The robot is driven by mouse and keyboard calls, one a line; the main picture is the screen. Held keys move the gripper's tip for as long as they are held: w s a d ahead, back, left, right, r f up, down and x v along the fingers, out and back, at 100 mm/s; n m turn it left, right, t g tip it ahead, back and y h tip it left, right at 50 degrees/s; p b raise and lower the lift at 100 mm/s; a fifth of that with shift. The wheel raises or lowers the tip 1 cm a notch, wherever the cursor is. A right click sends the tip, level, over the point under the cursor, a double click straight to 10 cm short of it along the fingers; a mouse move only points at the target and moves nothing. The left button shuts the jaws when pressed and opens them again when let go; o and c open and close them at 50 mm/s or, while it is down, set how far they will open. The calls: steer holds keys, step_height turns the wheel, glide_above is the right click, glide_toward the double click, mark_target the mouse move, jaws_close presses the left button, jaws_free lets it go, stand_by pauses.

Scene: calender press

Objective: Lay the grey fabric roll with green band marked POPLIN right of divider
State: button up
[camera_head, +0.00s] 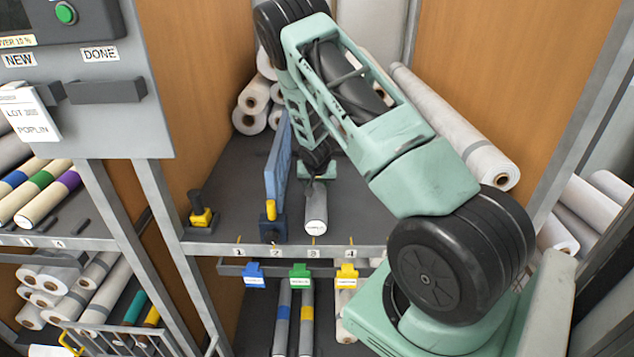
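A grey roll (316,207) with a pale label on its near end is on the dark shelf (235,165), right of the upright blue divider (277,165). The label is too small to read with certainty, and I see no green band on the part that shows. My gripper (317,178) is at the far end of this roll, with my arm reaching over from the right. Its fingers are too small and partly hidden, so I cannot tell whether they are closed on the roll or whether it rests fully on the shelf.
White rolls (253,95) are stacked behind the divider, and a long grey roll (455,130) leans at the right. A yellow-and-black clamp (201,214) stands at the shelf's front left. Numbered front rail (285,251) carries blue, green and yellow tags. Banded rolls (42,185) lie on the left rack.

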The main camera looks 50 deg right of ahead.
steer(key=shift+f, duration=0.15)
steer(key=o, duration=1.3)
steer(key=shift+c, duration=0.2)
steer(key=shift+r, duration=0.2)
steer(key=b+v, duration=0.4)
steer(key=v, duration=0.8)
